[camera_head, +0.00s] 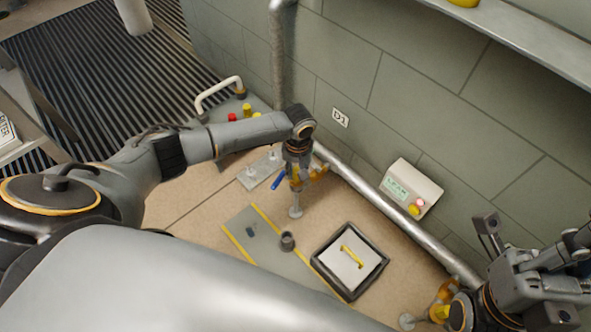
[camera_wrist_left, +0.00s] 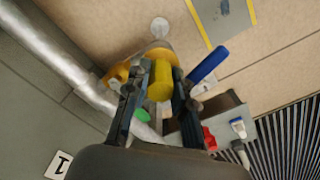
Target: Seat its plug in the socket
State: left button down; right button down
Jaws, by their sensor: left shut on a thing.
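My left gripper (camera_head: 298,166) points down beside the pipe along the wall. In the left wrist view its two fingers (camera_wrist_left: 158,84) are closed on a yellow cylindrical piece (camera_wrist_left: 160,82). A yellow pipe fitting with a round pale foot (camera_head: 295,211) is just below it, and a blue handle (camera_head: 278,181) is beside it. I cannot tell whether the yellow piece touches the fitting.
A black-framed tray (camera_head: 326,270) with a pale insert and yellow bar lies right of the plate. A control box (camera_head: 411,188) with coloured buttons is by the wall. A caddy (camera_head: 222,129) with a white handle and coloured pieces stands behind. A grey pipe (camera_head: 390,219) follows the wall.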

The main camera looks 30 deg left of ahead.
pick_arm(q)
jog(key=shift+f, duration=0.15)
jog(key=c, duration=1)
grip_release()
jog(key=shift+c, duration=0.2)
jog(key=o, duration=0.5)
